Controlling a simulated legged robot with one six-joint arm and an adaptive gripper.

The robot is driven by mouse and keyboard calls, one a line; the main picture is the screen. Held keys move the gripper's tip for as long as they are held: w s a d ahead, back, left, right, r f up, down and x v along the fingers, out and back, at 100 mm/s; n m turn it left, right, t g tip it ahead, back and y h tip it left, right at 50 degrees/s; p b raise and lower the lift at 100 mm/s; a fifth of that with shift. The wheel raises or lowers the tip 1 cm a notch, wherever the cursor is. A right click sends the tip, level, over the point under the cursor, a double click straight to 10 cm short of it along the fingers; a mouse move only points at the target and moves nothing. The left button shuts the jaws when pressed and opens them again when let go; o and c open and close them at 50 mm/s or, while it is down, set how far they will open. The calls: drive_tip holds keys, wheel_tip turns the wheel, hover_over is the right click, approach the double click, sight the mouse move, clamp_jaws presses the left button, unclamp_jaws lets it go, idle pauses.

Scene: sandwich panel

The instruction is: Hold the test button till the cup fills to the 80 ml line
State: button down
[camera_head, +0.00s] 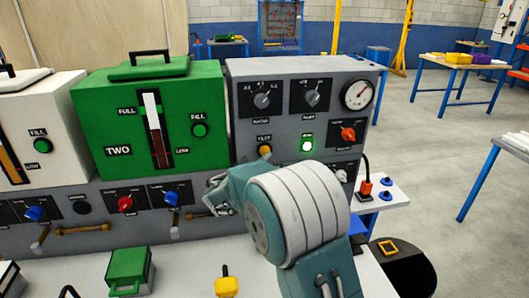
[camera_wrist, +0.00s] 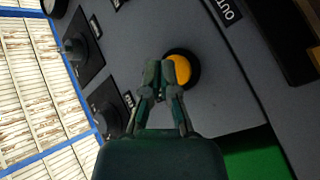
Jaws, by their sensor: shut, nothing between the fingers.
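A yellow button (camera_head: 264,150) with a small, unclear label sits on the grey panel (camera_head: 240,120), left of a lit green button. In the wrist view, the yellow button (camera_wrist: 180,70) has a black collar. My gripper (camera_wrist: 158,70) is shut and empty, with its fingertips at the button's left edge in that view. I cannot tell whether they touch it. In the head view, my arm covers the panel below the button, and my fingertips are not clear. I cannot make out a cup or an 80 ml line in either view.
A green tank (camera_head: 100,110) marked TWO stands left of the panel. Knobs and a round gauge (camera_head: 357,94) are on the panel. A green box (camera_head: 130,270) and a yellow object (camera_head: 227,285) lie on the bench in front.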

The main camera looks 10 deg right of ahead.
drive_tip(key=shift+w, duration=0.15)
drive_tip(key=shift+w+r, duration=0.1)
drive_tip(key=shift+w, duration=0.15)
drive_tip(key=shift+w, duration=0.4)
idle(7.2)
